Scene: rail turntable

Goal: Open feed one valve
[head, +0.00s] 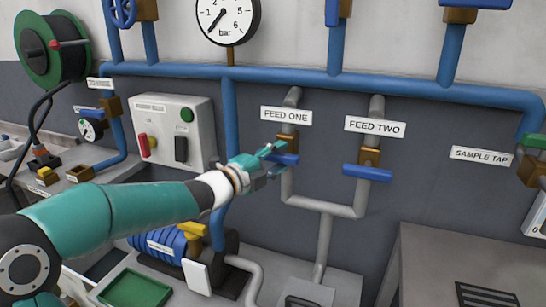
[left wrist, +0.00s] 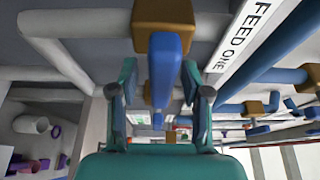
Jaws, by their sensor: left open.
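The feed one valve has a brass body (head: 287,143) on a grey pipe, below the FEED ONE label (head: 286,115). Its blue lever (head: 290,160) lies crosswise to the pipe, partly hidden by my left gripper. My left gripper (head: 272,158) is open at the lever. In the left wrist view the blue lever (left wrist: 165,65) points toward the gap between the two spread fingers (left wrist: 158,90), with a finger on either side. I cannot tell whether either finger touches it. My right gripper is not in view.
The feed two valve's blue lever (head: 367,173) is close to the right, also crosswise. A grey control box (head: 160,125) is on the wall at the left. A blue pump (head: 160,244) and a green tray (head: 135,289) are below my arm. A blue pipe (head: 280,74) runs above.

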